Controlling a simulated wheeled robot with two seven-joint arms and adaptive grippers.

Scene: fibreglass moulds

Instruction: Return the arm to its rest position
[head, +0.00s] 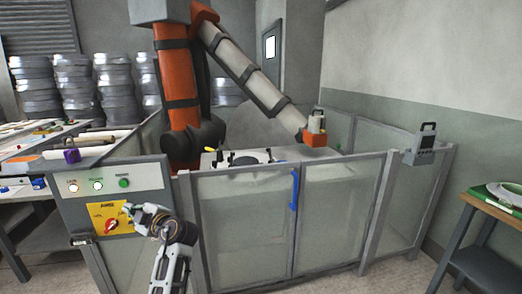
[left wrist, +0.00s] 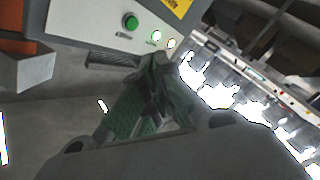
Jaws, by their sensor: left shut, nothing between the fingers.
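My left arm rises from the bottom of the head view. Its gripper (head: 130,209) is shut and empty, in front of the grey control panel (head: 145,179), overlapping the edge of the yellow plate (head: 97,211) with the red rotary switch (head: 111,226). I cannot tell whether the fingertips touch the panel. In the left wrist view the closed fingers (left wrist: 160,62) point toward the panel's lower edge, with the green button (left wrist: 130,21) and lit lamps beyond. My right gripper is not in view.
A fenced cell with glass panels and a blue door handle (head: 294,190) stands ahead. An orange and grey industrial robot (head: 180,90) is inside it. A purple padlock (head: 71,153) sits above the panel. A wooden table (head: 490,205) is at right; floor between is clear.

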